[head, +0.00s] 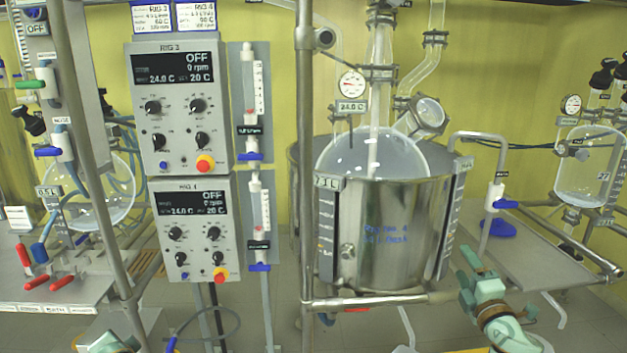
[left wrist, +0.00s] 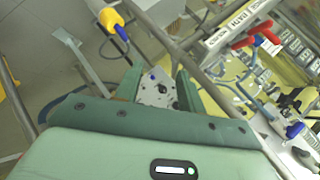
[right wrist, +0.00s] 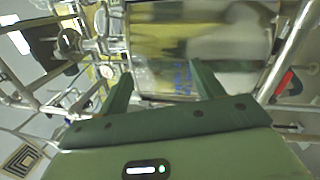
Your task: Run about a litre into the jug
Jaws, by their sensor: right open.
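No jug can be made out for certain in any view. A bent steel pipe (head: 480,138) comes off the right of the steel vessel (head: 385,235) and carries a tap with a blue handle (head: 506,204). My right gripper (head: 473,262) is open and empty, below and left of that tap, in front of the vessel's right side. It also shows in the right wrist view (right wrist: 157,75), fingers apart. My left gripper (left wrist: 157,75) is open and empty; only a piece of that arm shows at the head view's bottom left.
A horizontal steel rail (head: 375,300) runs in front of the vessel, close to my right gripper. An upright post (head: 307,150) stands left of it. Two control boxes (head: 178,110) read OFF. A grey side table (head: 540,255) lies right; red-handled valves (head: 50,283) are far left.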

